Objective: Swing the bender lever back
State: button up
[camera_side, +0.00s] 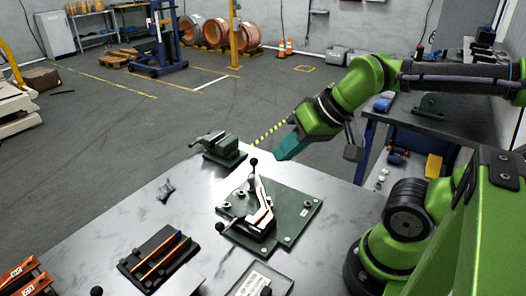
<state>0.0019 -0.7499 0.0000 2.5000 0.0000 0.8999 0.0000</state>
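The bender stands on a green base plate (296,222) on the metal table. A short upright handle with a black ball knob (253,162) rises at its back. Another black knob (220,227) sticks out low at its front left. I cannot tell for sure which one is the bender lever. A pale angled part with an orange-brown edge (263,212) stands in the middle of the plate. My gripper (284,153) hangs behind and above the plate, to the right of the upright knob and apart from it. Its fingertips are too small and side-on to read.
A dark green vise (221,149) sits at the table's back edge. A black tray with pencil-like tools (158,258) lies front left, and a flat tray with a white label (259,281) lies at the front. A crumpled grey piece (166,190) lies left. The table between them is clear.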

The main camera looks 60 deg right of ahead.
jog(key=o, duration=0.5)
jog(key=shift+w+d+f+m+g+h, duration=0.15)
jog(key=shift+w+d+f+m+g, duration=0.15)
jog(key=shift+d, duration=0.2)
jog(key=shift+w+d+f+m+g+h, duration=0.1)
jog(key=shift+w+d+f+m+h, duration=0.1)
jog(key=shift+w+d+f, duration=0.25)
jog(key=shift+o, duration=1.4)
jog(key=w+d+m+g, duration=0.1)
jog(key=w+d, duration=0.3)
jog(key=shift+d+m, duration=0.25)
jog(key=shift+m, duration=0.05)
jog(key=m+g+y, duration=0.1)
jog(key=g, duration=0.2)
send_over(255, 158)
jog(key=s+d, duration=0.4)
jog(key=d, duration=0.1)
notch_tip(255, 158, down, 2)
jog(key=shift+r+n+y, duration=0.5)
jog(key=shift+r+y, duration=0.05)
jog(key=shift+r, duration=0.05)
jog(key=x, duration=1.6)
jog(key=shift+w+f, duration=0.1)
jog(key=shift+w, duration=0.2)
grip_shut()
